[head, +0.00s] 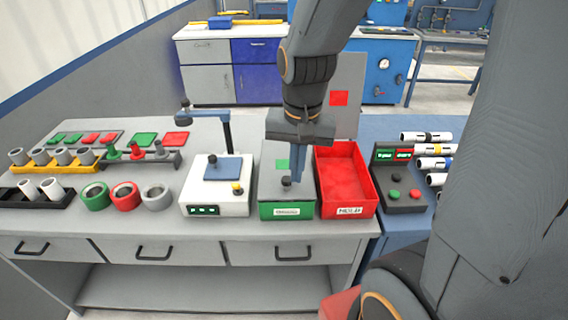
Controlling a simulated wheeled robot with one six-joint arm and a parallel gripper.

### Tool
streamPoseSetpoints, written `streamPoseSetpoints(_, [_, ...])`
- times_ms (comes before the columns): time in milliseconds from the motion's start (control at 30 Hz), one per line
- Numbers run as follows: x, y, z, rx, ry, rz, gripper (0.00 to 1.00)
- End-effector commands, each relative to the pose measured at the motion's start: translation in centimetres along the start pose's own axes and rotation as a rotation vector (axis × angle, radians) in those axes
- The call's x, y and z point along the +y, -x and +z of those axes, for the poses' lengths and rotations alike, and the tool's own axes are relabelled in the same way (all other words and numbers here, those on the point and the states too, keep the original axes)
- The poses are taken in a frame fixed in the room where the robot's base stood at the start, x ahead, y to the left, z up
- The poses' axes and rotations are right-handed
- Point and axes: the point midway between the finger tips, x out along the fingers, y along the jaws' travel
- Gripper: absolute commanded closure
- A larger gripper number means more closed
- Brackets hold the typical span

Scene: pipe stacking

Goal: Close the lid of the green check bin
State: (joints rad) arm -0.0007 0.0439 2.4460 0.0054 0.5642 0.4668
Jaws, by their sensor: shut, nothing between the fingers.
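The green check bin (287,211) stands on the grey workbench, with a white label on its front. Its grey lid (268,185) lies flat over the top, with a green square on it and a dark knob (286,183) near the front edge. The lid looks closed. My gripper (298,165) points down over the lid, behind the knob, and is shut and empty. It hides part of the lid's back and right side. I cannot tell whether the fingers touch the lid.
A red bin (347,208) stands open just right, its lid (349,85) upright behind it. A white scale-like device (216,199) with a post stands close left. A button box (402,194) and pipes (434,163) are further right. Rings and racks fill the bench's left.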

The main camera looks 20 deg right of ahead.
Motion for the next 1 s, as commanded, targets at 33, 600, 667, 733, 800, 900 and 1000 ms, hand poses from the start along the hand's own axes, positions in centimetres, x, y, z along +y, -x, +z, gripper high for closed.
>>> streamPoseSetpoints(33, [-0.5, 0.8, -0.9, -0.005, -0.111, 0.002, 1.0])
streamPoseSetpoints(600, [-3.4, 8.0, -6.5, -0.054, -1.314, 0.101, 1.0])
streamPoseSetpoints(667, [-3.5, 8.3, -6.7, -0.054, -1.362, 0.107, 1.0])
streamPoseSetpoints(733, [-3.5, 8.5, -6.8, -0.054, -1.398, 0.111, 1.0])
streamPoseSetpoints(800, [-3.5, 8.2, -6.8, -0.055, -1.413, 0.115, 1.0])
streamPoseSetpoints(900, [-3.4, 7.2, -6.6, -0.056, -1.417, 0.118, 1.0])
streamPoseSetpoints(1000, [-3.3, 5.7, -6.4, -0.056, -1.415, 0.119, 1.0])
